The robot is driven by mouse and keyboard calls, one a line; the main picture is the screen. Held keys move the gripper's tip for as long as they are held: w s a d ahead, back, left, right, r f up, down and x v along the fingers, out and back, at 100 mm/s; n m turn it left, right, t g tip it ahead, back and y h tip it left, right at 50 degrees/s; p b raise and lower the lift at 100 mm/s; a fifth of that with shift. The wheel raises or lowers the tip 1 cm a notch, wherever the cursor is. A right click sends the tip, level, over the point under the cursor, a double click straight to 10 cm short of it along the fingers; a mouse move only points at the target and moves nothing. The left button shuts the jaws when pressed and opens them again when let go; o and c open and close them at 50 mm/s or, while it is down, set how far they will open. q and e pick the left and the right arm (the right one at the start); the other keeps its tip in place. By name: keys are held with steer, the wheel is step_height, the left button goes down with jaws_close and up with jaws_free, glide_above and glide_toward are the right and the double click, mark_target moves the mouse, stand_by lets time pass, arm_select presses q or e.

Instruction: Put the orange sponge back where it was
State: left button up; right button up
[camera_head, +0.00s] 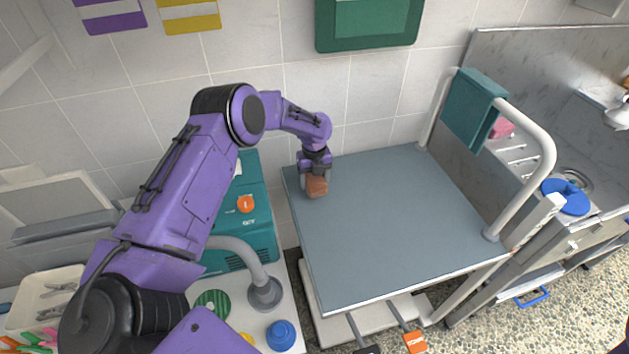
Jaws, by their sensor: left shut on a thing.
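The orange sponge (317,188) is a small orange-brown block at the far left corner of the grey-blue table top (390,235). My left gripper (315,178) reaches down from above and is shut on the sponge. Its fingers hide part of the sponge's upper side. I cannot tell whether the sponge touches the table top or is just above it. My right gripper does not show.
A teal machine (245,215) stands left of the table. A counter with a sink and blue item (566,197) lies beyond. The table top is otherwise clear.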

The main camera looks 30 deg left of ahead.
mark_target(315, 177)
arm_select(q)
steer(key=shift+f, duration=0.85)
steer(key=shift+d+f+b, duration=0.1)
steer(key=shift+f+b, duration=0.15)
steer(key=shift+b, duration=0.05)
steer(key=o, duration=1)
steer(key=shift+r, duration=0.1)
steer(key=shift+r+p, duration=0.25)
steer(key=shift+p, duration=0.1)
step_height(315, 177, up, 12)
steer(key=shift+f+b, duration=0.1)
steer(key=shift+b, duration=0.8)
